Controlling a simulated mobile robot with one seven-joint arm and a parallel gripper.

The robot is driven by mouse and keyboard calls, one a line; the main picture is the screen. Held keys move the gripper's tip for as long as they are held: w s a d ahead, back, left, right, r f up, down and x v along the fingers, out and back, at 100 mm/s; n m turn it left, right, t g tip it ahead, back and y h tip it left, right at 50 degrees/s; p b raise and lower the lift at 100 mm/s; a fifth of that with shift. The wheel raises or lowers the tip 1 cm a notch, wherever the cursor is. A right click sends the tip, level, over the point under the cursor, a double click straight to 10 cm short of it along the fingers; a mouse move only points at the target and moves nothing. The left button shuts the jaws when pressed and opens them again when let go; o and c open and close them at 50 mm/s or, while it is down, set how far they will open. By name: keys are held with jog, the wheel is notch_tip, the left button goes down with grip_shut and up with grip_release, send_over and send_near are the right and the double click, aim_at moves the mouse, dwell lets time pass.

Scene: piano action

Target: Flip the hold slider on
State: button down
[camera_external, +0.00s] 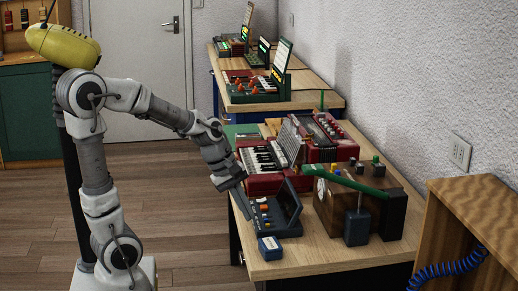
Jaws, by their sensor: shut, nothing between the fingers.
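My arm reaches right, and my gripper (238,187) is low over the left edge of the near table. It is shut and empty. It is just above and left of a dark blue device (284,211) with orange and pale knobs and a raised panel. A red keyboard (262,184) with white and black keys is just behind it, partly covered by my gripper in this view. I cannot tell whether my gripper touches either device. The hold slider is too small to make out, so neither its place nor its setting shows.
The near wooden table (335,255) also holds a red accordion (325,138), a brown box (340,207) with a green bar, dark blocks and a small blue box (270,248). A second table (305,101) with more keyboards stands behind. Bare tabletop shows at the front right.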

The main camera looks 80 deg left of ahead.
aim_at(261, 223)
jog(key=s+a+f+n+p, duration=0.1)
jog(key=a+n+p, duration=0.6)
jog(key=a+n, duration=0.8)
jog(key=shift+s+a+f+y, duration=0.15)
jog(key=shift+s+a+y, duration=0.35)
jog(key=shift+s, duration=0.4)
jog(key=shift+a, duration=0.1)
jog(key=b+x, duration=0.1)
jog(key=x, duration=0.2)
jog(key=w+b+x, duration=0.1)
jog(key=x, duration=0.3)
jog(key=w+r+b+x, duration=0.1)
jog(key=x, duration=0.3)
jog(key=shift+f+b, duration=0.1)
jog(key=shift+b, duration=0.3)
jog(key=shift+w, duration=0.6)
jog(key=shift+w, duration=0.1)
